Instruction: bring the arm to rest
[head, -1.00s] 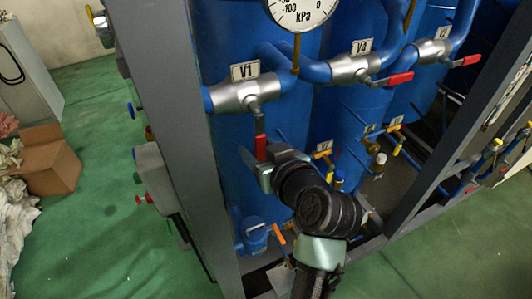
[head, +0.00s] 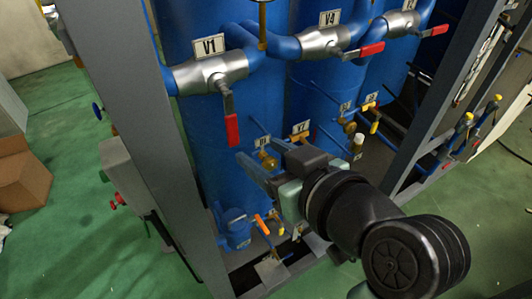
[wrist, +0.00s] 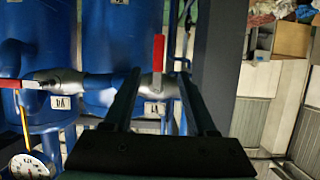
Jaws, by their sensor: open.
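My gripper (head: 257,150) is open and empty in the head view, with my black arm reaching up to it from the lower right. It is below and to the right of the V1 valve's red handle (head: 232,130), apart from it. The V1 valve (head: 210,74) is a silver body on a blue pipe, its handle hanging down. In the wrist view, which looks upside down, both fingers (wrist: 160,88) stand apart and the red handle (wrist: 158,52) shows between them, beyond the tips.
The V4 valve (head: 325,41) has a red handle pointing right. Smaller valves with yellow handles (head: 303,138) sit low behind my gripper. A grey frame post (head: 110,100) stands left. Green floor (head: 70,220) is open at left, with a cardboard box (head: 22,178).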

